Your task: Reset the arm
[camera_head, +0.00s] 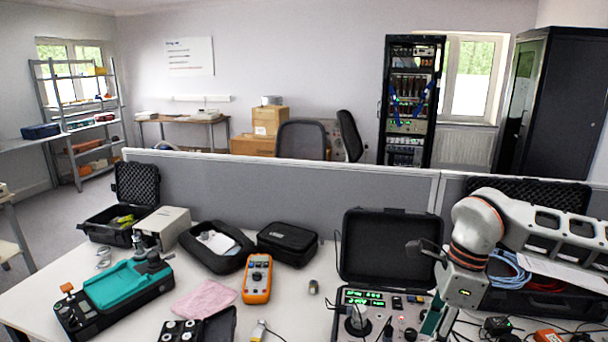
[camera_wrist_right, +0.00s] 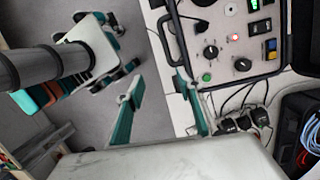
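My right arm (camera_head: 478,225) comes in from the right in the head view, its wrist above the right side of the table. My right gripper (camera_wrist_right: 159,78) shows two teal fingers spread apart with nothing between them in the wrist view. In the head view a teal finger (camera_head: 431,321) shows beside the open black instrument case (camera_head: 385,250), partly cut off by the lower edge. The case's control panel (camera_wrist_right: 235,40) has knobs, a green button and lit displays. I cannot tell whether the gripper touches the case. My left gripper is not in view.
On the table are a teal-and-black device (camera_head: 122,284), an orange multimeter (camera_head: 257,279), a pink cloth (camera_head: 205,299), black pouches (camera_head: 287,243) and an open black case (camera_head: 118,225). Cables and small adapters (camera_head: 497,326) lie at the right. A grey partition (camera_head: 290,192) stands behind.

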